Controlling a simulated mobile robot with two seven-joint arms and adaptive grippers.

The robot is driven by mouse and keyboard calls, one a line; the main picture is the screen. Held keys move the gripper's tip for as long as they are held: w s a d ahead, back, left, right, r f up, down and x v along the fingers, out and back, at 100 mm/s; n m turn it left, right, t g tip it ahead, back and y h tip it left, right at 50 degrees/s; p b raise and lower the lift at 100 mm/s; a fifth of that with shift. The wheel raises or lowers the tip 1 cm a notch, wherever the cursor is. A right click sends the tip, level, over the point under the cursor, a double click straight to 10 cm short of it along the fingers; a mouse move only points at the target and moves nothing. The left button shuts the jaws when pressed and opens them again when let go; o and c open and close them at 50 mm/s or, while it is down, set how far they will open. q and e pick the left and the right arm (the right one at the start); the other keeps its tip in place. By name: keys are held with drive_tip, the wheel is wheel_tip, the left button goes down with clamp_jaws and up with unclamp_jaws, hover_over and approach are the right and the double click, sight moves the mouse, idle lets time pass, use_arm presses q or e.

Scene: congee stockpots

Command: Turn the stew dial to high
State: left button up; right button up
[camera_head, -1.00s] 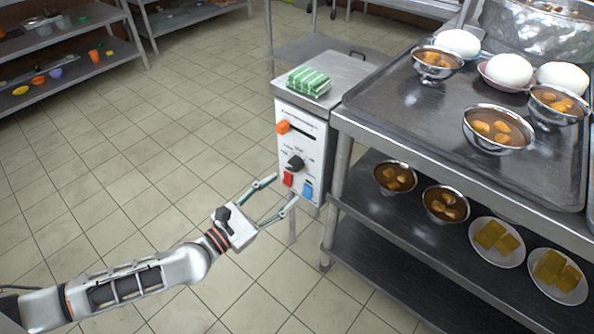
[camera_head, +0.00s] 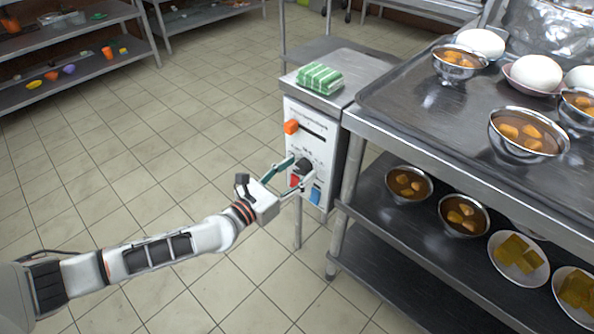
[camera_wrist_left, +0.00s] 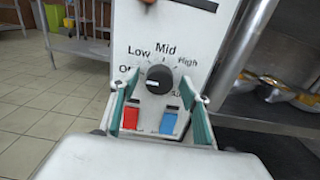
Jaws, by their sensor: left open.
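The stew dial is a black round knob (camera_wrist_left: 159,79) on a pale control panel (camera_head: 308,141), with Off, Low, Mid and High printed around it. In the wrist view its white mark lies on the knob's left side, nearest the Off and Low side. The dial also shows in the head view (camera_head: 304,166), partly behind a finger. My left gripper (camera_head: 301,170) is open at the panel, its fingers on either side of the dial. Whether they touch it, I cannot tell. My right gripper is not in view.
A red switch (camera_wrist_left: 159,114) and a blue switch (camera_wrist_left: 169,123) sit below the dial, between the fingers. An orange slider knob (camera_head: 291,126) is above. A green-striped bundle (camera_head: 319,78) lies on top of the unit. A metal rack (camera_head: 405,140) with bowls stands close on the right.

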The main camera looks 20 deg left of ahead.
use_arm(q)
drive_tip(key=c, duration=1.1)
drive_tip(key=shift+o, duration=0.2)
